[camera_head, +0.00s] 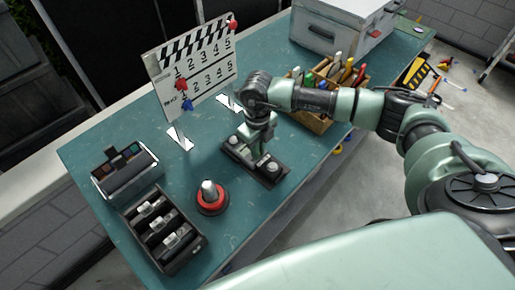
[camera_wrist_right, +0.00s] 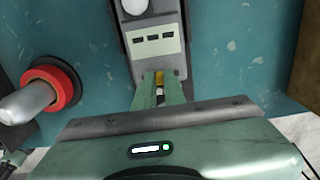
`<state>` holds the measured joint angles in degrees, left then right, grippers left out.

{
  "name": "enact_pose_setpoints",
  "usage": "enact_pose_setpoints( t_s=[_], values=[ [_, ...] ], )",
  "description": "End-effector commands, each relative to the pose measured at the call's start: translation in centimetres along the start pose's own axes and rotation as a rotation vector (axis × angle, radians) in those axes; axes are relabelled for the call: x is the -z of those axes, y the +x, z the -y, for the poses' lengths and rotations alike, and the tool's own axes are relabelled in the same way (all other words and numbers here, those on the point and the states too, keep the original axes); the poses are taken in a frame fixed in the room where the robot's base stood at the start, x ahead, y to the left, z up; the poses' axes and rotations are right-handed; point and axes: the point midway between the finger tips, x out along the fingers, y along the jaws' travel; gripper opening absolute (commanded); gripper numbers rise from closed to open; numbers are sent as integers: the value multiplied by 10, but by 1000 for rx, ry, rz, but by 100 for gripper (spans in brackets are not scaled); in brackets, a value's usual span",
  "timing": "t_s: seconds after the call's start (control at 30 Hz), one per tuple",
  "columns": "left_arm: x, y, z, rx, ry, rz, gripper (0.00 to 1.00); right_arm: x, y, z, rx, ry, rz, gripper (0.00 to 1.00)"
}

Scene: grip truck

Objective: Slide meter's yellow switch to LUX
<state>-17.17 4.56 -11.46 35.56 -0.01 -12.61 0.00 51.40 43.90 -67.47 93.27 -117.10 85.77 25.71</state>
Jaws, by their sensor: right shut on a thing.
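The meter (camera_head: 237,150) lies on the teal table in the head view, a grey body on a dark base with a pale dome. In the right wrist view the meter (camera_wrist_right: 156,53) shows its pale panel with three small dark windows; no lettering is readable. The yellow switch (camera_wrist_right: 159,76) shows between my right fingertips. My right gripper (camera_wrist_right: 160,86) is shut on this switch, reaching down from above the meter. In the head view the right gripper (camera_head: 256,146) hides part of the meter. My left gripper is not in view.
A red-based stand (camera_head: 212,202) with a silver top stands close to the meter. A black tray (camera_head: 166,236) and a grey box (camera_head: 127,174) are at the left. A clapperboard (camera_head: 195,75) stands behind. A wooden tool crate (camera_head: 311,119) sits under my right arm.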

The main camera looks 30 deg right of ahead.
Motion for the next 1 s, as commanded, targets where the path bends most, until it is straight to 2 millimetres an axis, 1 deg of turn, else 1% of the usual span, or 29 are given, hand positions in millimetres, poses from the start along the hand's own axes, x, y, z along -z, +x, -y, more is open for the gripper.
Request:
enact_pose_setpoints(
  t_s=[0.6, 0.67, 0.83, 1.0],
  values=[
    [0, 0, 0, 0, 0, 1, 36, -1, -1, 0, 0, 0, 2, 0],
    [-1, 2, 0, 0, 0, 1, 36, -1, 0, -4, -1, -2, 3, 0],
    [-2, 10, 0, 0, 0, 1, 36, -1, 1, -22, -2, -3, 3, 0],
    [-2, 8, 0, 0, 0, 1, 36, -1, -1, -23, -1, 0, 3, 0]
  ],
)
